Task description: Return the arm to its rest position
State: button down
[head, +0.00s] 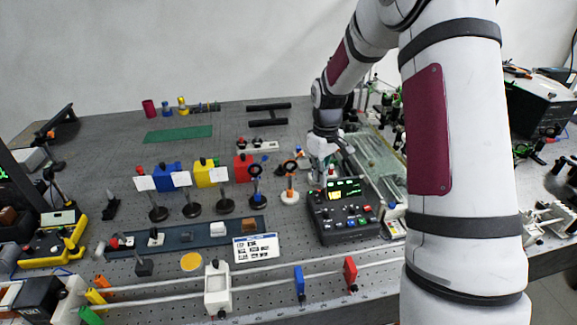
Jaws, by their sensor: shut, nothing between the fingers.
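My arm, white with dark red panels, comes from the right side of the head view and bends down over the bench. My gripper (322,166) points down just behind and above the dark control box (343,212) with lit green displays. Its fingers look shut and I see nothing held. The fingertips are small and partly hidden, so I cannot tell whether they touch the box.
The grey perforated bench (100,188) holds many parts. Several white cards on posts stand left of the gripper, with blue, yellow and red blocks behind them. A glass-like tray (375,160) lies to its right. A rail with a white carriage (217,290) runs in front.

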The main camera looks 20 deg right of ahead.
jog(key=s+a+r+m+t+h, duration=0.1)
jog(key=s+a+r, duration=0.35)
jog(key=r, duration=0.45)
jog(key=s+a+r+m+t, duration=0.1)
jog(key=s+a+r, duration=0.3)
jog(key=r, duration=0.5)
jog(key=s+a+r+m+t, duration=0.1)
jog(key=s+a+r, duration=0.1)
jog(key=s, duration=0.7)
jog(key=s+a+r+t+y, duration=0.1)
jog(key=s+a+r+t, duration=0.1)
jog(key=s, duration=0.8)
jog(key=shift+a+r+m+t, duration=0.3)
jog(key=shift+a+r+m, duration=0.1)
jog(key=shift+a+r, duration=0.4)
jog(key=shift+d, duration=0.2)
